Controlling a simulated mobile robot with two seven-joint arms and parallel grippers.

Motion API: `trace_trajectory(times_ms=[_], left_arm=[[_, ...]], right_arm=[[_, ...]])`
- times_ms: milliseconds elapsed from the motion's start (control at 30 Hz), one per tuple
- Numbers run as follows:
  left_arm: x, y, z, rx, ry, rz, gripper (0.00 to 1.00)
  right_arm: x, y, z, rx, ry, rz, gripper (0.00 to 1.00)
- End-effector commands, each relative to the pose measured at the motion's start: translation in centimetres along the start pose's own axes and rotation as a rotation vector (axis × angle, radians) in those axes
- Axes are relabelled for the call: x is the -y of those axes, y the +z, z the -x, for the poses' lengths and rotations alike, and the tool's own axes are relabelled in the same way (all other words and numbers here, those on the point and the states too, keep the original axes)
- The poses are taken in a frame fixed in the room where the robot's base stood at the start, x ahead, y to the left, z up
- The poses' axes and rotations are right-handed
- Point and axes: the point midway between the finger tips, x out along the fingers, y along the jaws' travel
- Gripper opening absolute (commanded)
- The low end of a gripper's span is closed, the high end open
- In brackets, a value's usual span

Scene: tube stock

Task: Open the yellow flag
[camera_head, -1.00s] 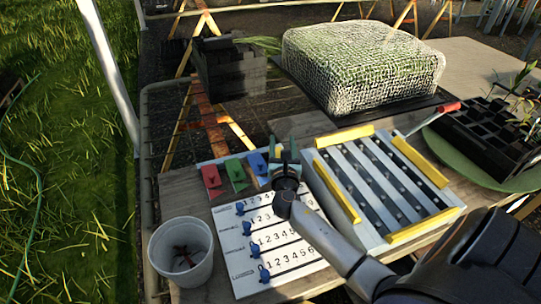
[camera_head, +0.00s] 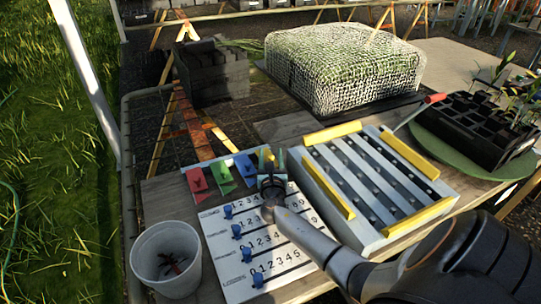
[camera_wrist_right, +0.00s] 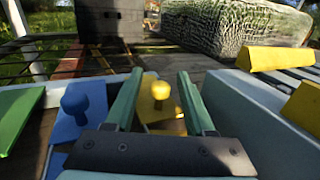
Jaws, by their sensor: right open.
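My right gripper (camera_head: 271,160) is open at the yellow flag. In the right wrist view the yellow flag with its round knob (camera_wrist_right: 160,90) shows between the two green fingers (camera_wrist_right: 160,78), with a gap on each side of the knob. I cannot tell how deep the knob sits between the fingers. The gripper's dark palm hides the flag's near part. My left gripper is not in view.
Left of the yellow flag are the blue flag (camera_head: 246,167), green flag (camera_head: 222,173) and red flag (camera_head: 197,180). A slatted box with yellow strips (camera_head: 335,132) stands close on the right. A white bucket (camera_head: 140,262) is at front left. Blue knobs (camera_head: 236,231) line the board.

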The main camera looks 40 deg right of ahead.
Motion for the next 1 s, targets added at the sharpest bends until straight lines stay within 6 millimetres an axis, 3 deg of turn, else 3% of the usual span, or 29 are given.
trace_trajectory(times_ms=[167, 467, 900, 1000], left_arm=[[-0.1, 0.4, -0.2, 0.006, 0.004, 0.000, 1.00], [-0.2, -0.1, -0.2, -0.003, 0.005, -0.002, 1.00], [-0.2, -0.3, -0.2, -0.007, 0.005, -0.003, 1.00], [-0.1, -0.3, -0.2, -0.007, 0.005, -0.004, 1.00]], right_arm=[[0.0, 0.0, -1.4, 0.000, 0.000, 0.000, 0.54], [0.0, 0.1, -1.6, 0.000, 0.001, 0.000, 0.54], [0.0, 0.0, -1.6, 0.000, 0.000, 0.000, 0.07], [0.0, 0.0, -1.6, 0.000, 0.001, 0.000, 0.00]])
